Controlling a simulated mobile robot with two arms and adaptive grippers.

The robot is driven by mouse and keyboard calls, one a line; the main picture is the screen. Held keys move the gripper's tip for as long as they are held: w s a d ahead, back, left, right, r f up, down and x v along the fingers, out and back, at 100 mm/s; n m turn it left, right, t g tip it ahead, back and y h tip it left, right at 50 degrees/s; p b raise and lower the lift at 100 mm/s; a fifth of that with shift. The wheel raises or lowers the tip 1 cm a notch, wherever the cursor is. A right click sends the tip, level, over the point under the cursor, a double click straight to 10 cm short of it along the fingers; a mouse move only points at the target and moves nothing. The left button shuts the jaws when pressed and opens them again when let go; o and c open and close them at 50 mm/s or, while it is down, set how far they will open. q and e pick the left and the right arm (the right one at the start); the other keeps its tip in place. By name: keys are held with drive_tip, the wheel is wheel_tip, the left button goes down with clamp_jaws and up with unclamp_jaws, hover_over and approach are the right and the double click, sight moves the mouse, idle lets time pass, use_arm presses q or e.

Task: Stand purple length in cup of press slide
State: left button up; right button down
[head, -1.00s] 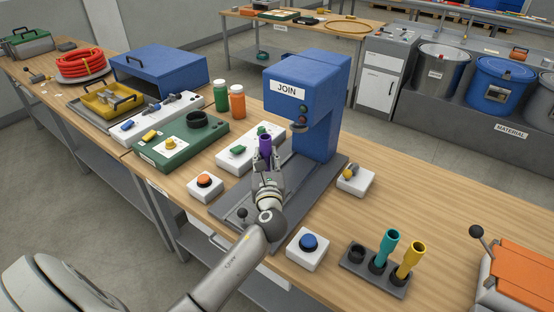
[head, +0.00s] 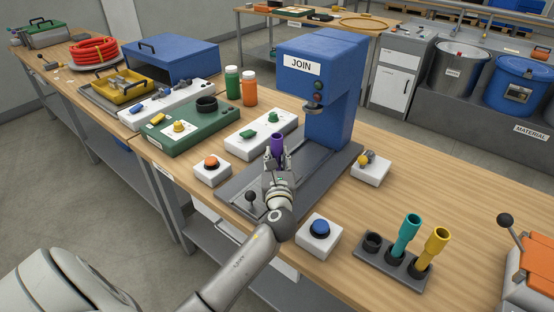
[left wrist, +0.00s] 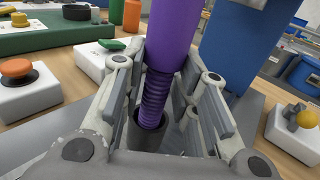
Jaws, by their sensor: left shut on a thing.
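The purple length (head: 277,142) is upright in my left gripper (head: 277,157), below the blue press head. In the left wrist view the purple length (left wrist: 174,35) has a smooth, wide upper part and a ribbed lower part between the fingers. Its ribbed lower end shows inside the mouth of a dark cup (left wrist: 152,137); how deep it sits is hidden. My left gripper is shut on the length. The grey press slide (head: 235,186) lies under the gripper, in front of the blue press (head: 325,90) marked JOIN. My right gripper is out of view.
A blue button box (head: 319,236) and an orange button box (head: 212,170) flank the slide. A rack (head: 392,266) holding teal (head: 406,236) and yellow (head: 432,250) lengths stands at right. A white block with green parts (head: 260,132) lies behind the gripper.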

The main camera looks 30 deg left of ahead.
use_arm(q)
drive_tip(key=shift+f+b, duration=0.35)
drive_tip(key=shift+f, duration=0.3)
idle(0.4)
drive_tip(key=o, duration=0.9)
drive_tip(key=v, duration=1.2)
drive_tip(key=shift+s, duration=0.1)
